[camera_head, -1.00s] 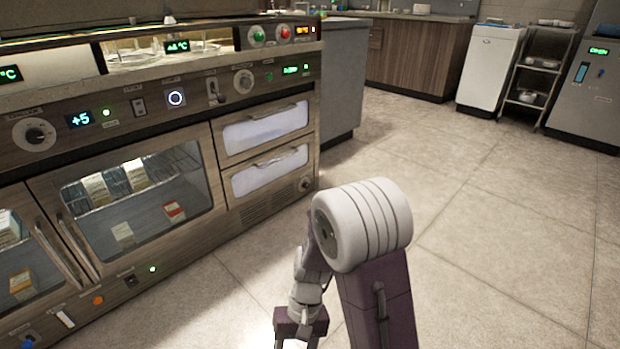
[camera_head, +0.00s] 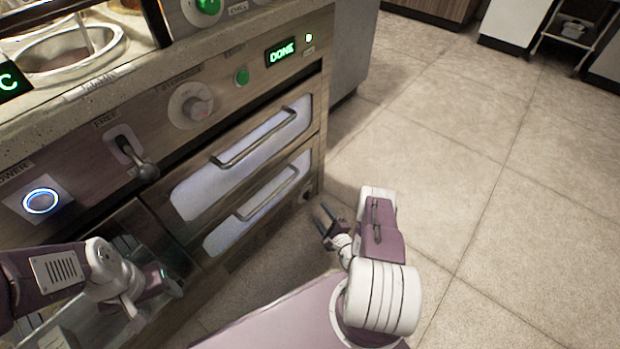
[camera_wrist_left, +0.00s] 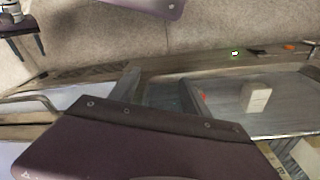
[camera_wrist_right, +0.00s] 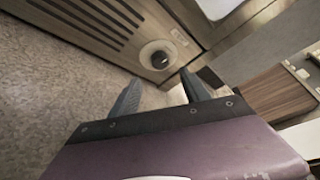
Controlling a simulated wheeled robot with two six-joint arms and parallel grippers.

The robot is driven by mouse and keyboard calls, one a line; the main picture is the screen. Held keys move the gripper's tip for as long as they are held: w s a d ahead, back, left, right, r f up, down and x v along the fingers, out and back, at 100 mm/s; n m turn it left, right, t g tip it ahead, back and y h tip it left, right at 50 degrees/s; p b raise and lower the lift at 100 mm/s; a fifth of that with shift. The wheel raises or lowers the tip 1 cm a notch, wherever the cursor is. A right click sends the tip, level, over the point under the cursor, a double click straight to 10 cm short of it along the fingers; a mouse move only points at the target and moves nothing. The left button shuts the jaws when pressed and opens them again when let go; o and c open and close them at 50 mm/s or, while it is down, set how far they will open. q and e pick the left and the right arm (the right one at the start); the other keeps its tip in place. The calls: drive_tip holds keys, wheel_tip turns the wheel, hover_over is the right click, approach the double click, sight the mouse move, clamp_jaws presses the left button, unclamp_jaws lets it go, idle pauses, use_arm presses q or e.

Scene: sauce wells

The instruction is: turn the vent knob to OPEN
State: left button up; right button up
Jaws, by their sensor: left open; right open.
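A small dark round knob (camera_head: 307,190) sits low on the counter's front, at its right end; I take it for the vent knob. In the right wrist view the knob (camera_wrist_right: 158,56) has a pale ring and sits beside a slotted grille (camera_wrist_right: 90,22). Its label and setting are too small to read. My right gripper (camera_head: 326,221) is open and empty, low in front of the knob, with a gap between them. In its wrist view the fingers (camera_wrist_right: 162,92) are apart, below the knob. My left gripper (camera_head: 166,282) is open and empty by the glass door.
Above are two drawers with bar handles (camera_head: 255,140), a lever (camera_head: 140,165), a larger white dial (camera_head: 192,105), a lit power button (camera_head: 41,201) and a green DONE display (camera_head: 281,52). The floor (camera_head: 470,180) to the right is clear.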

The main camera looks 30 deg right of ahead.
sight(310, 197)
drive_tip(key=b+x, duration=0.3)
drive_tip(key=x, duration=0.1)
drive_tip(key=b+x, duration=0.4)
drive_tip(key=shift+f, duration=0.2)
drive_tip(key=shift+w+r, duration=0.1)
drive_tip(key=shift+w, duration=0.35)
drive_tip(key=shift+r, duration=0.1)
clamp_jaws()
